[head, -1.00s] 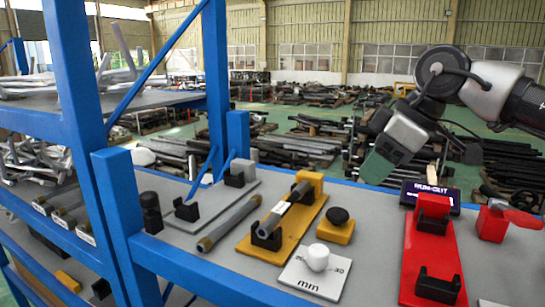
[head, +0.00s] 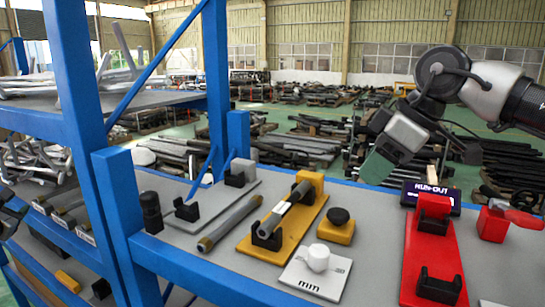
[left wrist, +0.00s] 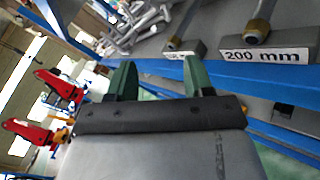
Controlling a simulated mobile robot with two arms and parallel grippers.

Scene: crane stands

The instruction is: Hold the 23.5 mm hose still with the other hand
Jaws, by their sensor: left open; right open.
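One grey hose (head: 284,212) lies in the yellow stand (head: 288,240), and a loose hose (head: 228,223) with brassy ends lies on the bench to its left. I cannot tell which hose is 23.5 mm. My right gripper (head: 377,167), with green fingers, is open and empty above the bench's back edge, right of both hoses. In the left wrist view my left gripper (left wrist: 161,68) is open with nothing between its green fingers. It faces the blue rack, where a hose end (left wrist: 258,30) shows above a "200 mm" label (left wrist: 264,56). In the head view, only a dark part of my left arm shows.
A blue post (head: 118,220) stands between bench and left rack.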

